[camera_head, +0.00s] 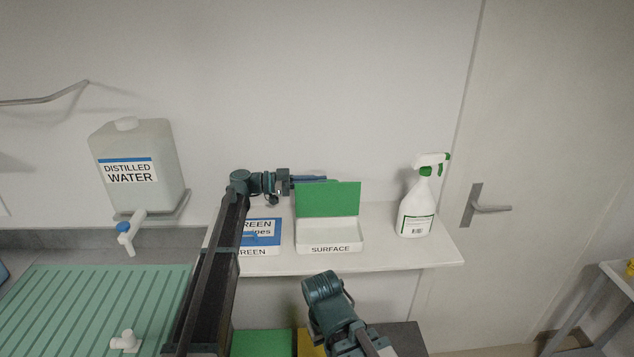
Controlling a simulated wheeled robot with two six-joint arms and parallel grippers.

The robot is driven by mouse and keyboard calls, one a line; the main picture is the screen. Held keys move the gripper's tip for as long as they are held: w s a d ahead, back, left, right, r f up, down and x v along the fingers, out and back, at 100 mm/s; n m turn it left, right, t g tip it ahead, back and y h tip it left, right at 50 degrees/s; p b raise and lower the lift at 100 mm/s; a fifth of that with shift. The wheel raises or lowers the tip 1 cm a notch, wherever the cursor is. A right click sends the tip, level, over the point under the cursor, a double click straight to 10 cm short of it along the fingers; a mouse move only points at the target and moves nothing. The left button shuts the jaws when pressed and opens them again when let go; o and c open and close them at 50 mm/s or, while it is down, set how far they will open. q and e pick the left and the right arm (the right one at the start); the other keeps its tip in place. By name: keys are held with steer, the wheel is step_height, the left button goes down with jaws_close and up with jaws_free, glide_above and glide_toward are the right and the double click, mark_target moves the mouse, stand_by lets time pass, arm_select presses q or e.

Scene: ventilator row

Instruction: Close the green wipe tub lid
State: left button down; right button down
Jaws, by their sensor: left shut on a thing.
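The green wipe tub is a white box (330,236) marked "SURFACE" on the shelf. Its green lid (328,198) stands open, upright along the back edge of the tub. My left gripper (312,179) is at the top left edge of this lid, its blue-grey fingers lying along the edge and partly hidden behind it. It is shut on the lid. My right arm shows at the bottom centre, in front of and below the shelf, but I cannot make out its gripper.
A blue-and-white tub (262,232) stands left of the green one, partly hidden by my left arm. A spray bottle (416,205) stands right on the white shelf (385,255). A distilled water container (140,165) is at left above a green ribbed mat (90,305). A door is at right.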

arm_select(q)
steer(key=shift+s, duration=0.1)
steer(key=shift+s+r+m, duration=0.25)
steer(key=shift+s+m, duration=0.8)
steer(key=shift+m, duration=0.05)
steer(key=shift+s+f+m, duration=0.15)
steer(key=shift+s+m, duration=1.55)
steer(key=shift+s, duration=0.4)
steer(key=c, duration=1.2)
jaws_free()
steer(key=shift+a, duration=0.15)
